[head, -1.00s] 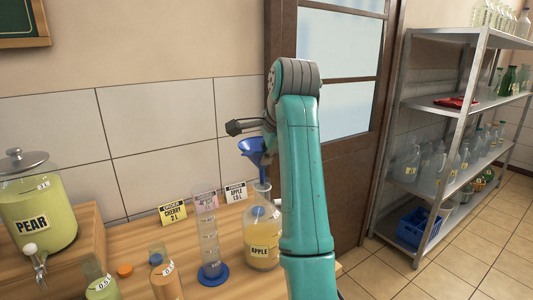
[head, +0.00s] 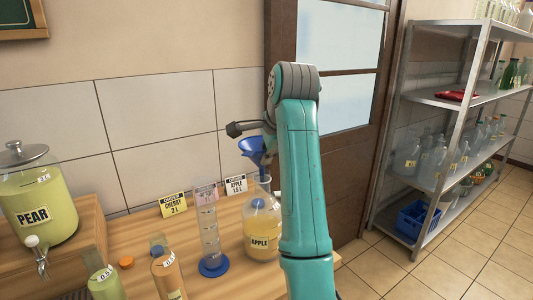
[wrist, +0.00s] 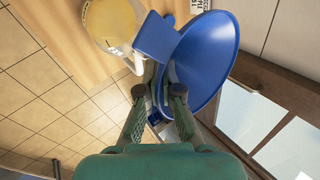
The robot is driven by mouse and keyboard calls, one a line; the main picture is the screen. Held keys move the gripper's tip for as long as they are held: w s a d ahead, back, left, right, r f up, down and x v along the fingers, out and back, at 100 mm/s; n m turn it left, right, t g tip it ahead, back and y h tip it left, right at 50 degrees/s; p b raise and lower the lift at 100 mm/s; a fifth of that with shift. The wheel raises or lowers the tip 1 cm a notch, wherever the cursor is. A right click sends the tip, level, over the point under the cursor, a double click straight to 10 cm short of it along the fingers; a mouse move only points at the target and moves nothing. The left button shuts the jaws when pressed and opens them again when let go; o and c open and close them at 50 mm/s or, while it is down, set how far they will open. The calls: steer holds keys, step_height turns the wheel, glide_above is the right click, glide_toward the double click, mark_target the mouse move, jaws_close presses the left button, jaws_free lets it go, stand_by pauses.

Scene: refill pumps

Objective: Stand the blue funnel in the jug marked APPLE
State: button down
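The blue funnel (head: 253,147) is tilted above the mouth of the jug marked APPLE (head: 262,238), a clear jug with yellowish liquid. Its spout points down at the jug's neck; I cannot tell whether the tip is inside. In the wrist view the wide blue bowl (wrist: 208,62) fills the upper middle, and the jug (wrist: 108,24) shows at the top left, partly hidden by the funnel's blue tab. My gripper (wrist: 157,92) has its fingers closed on a blue part of the funnel. In the head view my arm hides most of the gripper and the jug's right edge.
A clear measuring cylinder (head: 209,235) stands just left of the jug. Order cards (head: 173,206) stand behind. Small bottles (head: 167,276), an orange cap (head: 126,263) and the PEAR dispenser (head: 36,200) are further left. A metal shelf (head: 440,180) is at the right.

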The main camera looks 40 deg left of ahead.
steer(key=shift+f, duration=1.05)
steer(key=c, duration=1.2)
jaws_free()
steer(key=shift+c, duration=0.2)
